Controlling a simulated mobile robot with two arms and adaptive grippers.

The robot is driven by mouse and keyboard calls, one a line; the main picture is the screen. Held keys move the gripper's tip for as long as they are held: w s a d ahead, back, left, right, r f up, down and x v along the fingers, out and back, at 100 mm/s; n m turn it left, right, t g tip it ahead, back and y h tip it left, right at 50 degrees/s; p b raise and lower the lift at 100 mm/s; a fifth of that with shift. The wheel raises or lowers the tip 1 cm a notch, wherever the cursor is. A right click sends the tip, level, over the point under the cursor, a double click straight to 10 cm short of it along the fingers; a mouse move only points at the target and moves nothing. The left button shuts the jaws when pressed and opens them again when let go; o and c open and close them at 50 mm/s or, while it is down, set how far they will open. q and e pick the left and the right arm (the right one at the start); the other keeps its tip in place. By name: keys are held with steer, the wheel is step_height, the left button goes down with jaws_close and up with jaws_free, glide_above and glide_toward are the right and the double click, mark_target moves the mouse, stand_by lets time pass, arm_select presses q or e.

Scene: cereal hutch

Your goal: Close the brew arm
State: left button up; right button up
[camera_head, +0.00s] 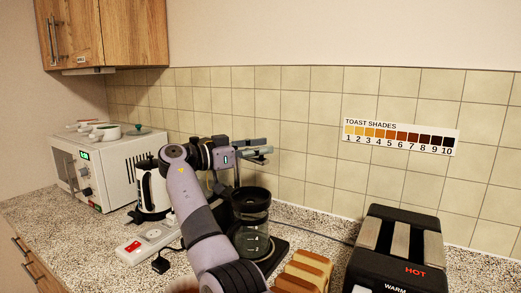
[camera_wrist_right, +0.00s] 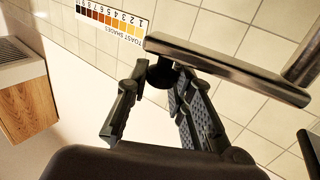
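The coffee maker stands on the counter behind my right arm, with a dark glass carafe (camera_head: 251,222) on its base. In the right wrist view the brew arm (camera_wrist_right: 230,70) is a long dark bar crossing just past my right gripper (camera_wrist_right: 159,78). A round dark knob (camera_wrist_right: 160,73) on the bar's end sits between the fingertips, which are apart. Whether they touch it I cannot tell. In the head view the right gripper (camera_head: 260,155) is above the carafe, near the raised bar. My forearm hides part of the machine. My left gripper is not in view.
A black toaster (camera_head: 395,255) stands at the right, beside bread slices (camera_head: 303,271). A kettle (camera_head: 152,190), a power strip (camera_head: 148,243) and a white microwave (camera_head: 115,165) with bowls on top are at the left. The tiled wall (camera_head: 300,130) is close behind.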

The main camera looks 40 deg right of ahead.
steer(key=o, duration=0.4)
steer(key=shift+o, duration=0.2)
steer(key=w+a, duration=0.2)
steer(key=a, duration=1)
steer(key=shift+w, duration=0.2)
steer(key=shift+d, duration=0.1)
steer(key=shift+c, duration=0.2)
